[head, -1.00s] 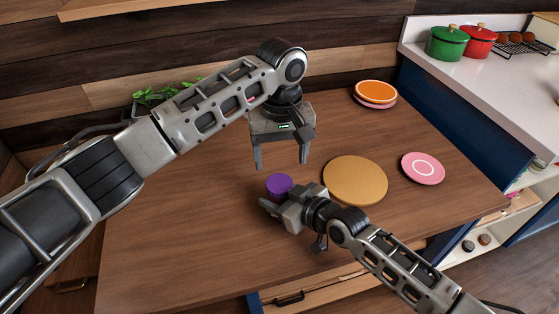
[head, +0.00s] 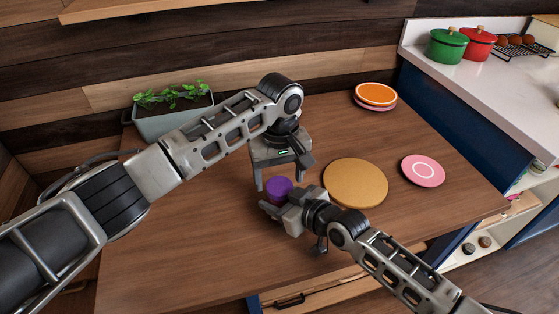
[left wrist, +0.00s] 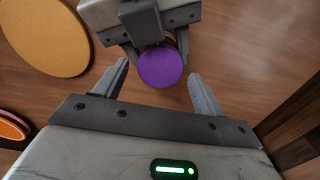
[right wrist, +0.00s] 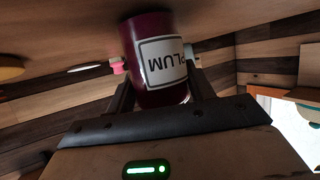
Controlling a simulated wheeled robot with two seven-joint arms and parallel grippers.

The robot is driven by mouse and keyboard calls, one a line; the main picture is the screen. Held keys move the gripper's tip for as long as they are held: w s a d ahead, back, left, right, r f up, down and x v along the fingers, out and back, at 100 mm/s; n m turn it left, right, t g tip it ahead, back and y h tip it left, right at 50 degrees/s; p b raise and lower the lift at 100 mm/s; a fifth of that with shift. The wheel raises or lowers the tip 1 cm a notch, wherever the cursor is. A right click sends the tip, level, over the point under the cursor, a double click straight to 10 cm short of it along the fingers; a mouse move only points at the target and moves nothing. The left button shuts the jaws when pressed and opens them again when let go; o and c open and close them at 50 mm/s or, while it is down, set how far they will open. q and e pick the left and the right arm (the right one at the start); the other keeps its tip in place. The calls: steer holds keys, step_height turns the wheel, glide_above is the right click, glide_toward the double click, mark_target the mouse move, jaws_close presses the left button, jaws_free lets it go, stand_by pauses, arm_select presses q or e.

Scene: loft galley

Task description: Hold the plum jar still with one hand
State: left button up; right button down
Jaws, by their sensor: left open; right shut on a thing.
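The plum jar (head: 279,187) stands on the wooden table with a purple lid. In the right wrist view its dark red body and PLUM label (right wrist: 163,62) show. My right gripper (head: 272,206) is shut on the jar's body from the near right side. My left gripper (head: 281,184) is open above the jar, fingers pointing down. In the left wrist view the purple lid (left wrist: 160,67) lies just beyond and between the spread fingertips (left wrist: 163,80), with no clear contact.
A round tan board (head: 356,183) lies right of the jar. A pink plate (head: 423,171) and stacked orange and pink plates (head: 376,94) are farther right. A planter (head: 172,117) stands at the back left. The table's front left is clear.

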arm_select(q)
steer(key=shift+f, duration=0.9)
steer(key=shift+c, duration=0.3)
steer(key=c, duration=1)
steer(key=shift+o, duration=0.2)
steer(key=shift+m, duration=1.7)
steer(key=o, duration=1.1)
steer(key=shift+r, duration=2.3)
